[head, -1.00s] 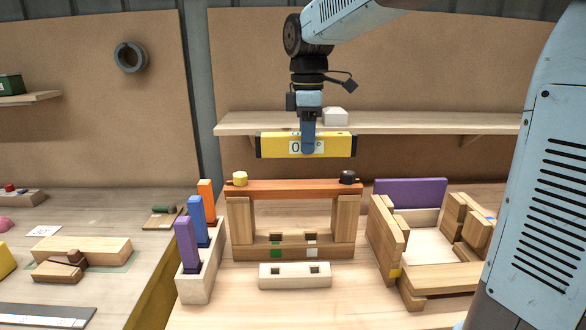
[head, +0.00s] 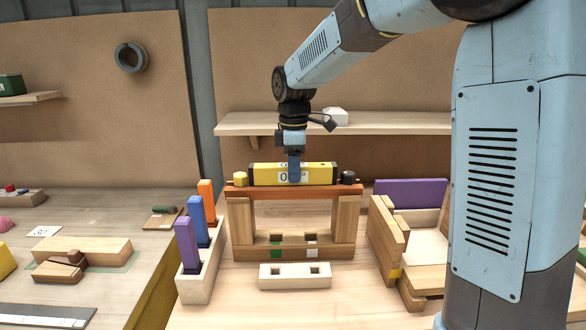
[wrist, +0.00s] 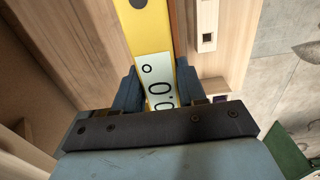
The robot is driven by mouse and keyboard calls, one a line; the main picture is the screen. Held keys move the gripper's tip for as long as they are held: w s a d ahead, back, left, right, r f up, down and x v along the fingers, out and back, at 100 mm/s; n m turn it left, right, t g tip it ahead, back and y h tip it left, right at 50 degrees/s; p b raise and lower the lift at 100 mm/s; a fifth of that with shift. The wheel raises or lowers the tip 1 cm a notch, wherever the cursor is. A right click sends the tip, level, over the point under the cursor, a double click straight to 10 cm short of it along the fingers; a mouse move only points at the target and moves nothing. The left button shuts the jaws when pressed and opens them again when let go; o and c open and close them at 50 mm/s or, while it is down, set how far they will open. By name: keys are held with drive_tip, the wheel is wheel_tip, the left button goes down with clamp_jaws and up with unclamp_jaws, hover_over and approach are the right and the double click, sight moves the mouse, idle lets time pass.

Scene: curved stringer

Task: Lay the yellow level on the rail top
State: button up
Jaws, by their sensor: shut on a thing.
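The yellow level (head: 320,174) is a long bar with dark end caps and a white label. In the head view it lies level along the orange-red rail (head: 290,191), between the yellow knob (head: 240,179) and the black knob (head: 347,177) at the rail's ends. It seems to touch or nearly touch the rail top; I cannot tell which. My gripper (head: 294,178) is shut on the middle of the level from above. The wrist view shows the level (wrist: 147,40) between the fingers, with the rail (wrist: 178,35) showing beside it.
The rail spans two wooden posts (head: 343,222). A pale block with two square holes (head: 295,276) lies in front. A rack with purple, blue and orange blocks (head: 196,275) stands left, and a wooden frame (head: 388,250) right. A shelf (head: 400,124) runs behind.

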drive_tip(key=o, duration=1.2)
drive_tip(key=shift+r, duration=0.1)
wheel_tip(320, 180, up, 12)
drive_tip(key=s+d+m+t, duration=0.3)
drive_tip(key=s+d+m, duration=0.6)
drive_tip(key=s+d, duration=0.3)
drive_tip(key=s+d+f+m+t, duration=0.1)
drive_tip(key=s+d+f+m, duration=0.2)
drive_tip(key=s, duration=0.4)
drive_tip(key=s+d+f+m+t, duration=0.1)
drive_tip(key=s+d+f+m, duration=0.2)
drive_tip(key=s+f+m, duration=0.1)
drive_tip(key=shift+s+d+f+m+t, duration=0.3)
drive_tip(key=shift+s+m, duration=0.5)
drive_tip(key=shift+s, duration=0.6)
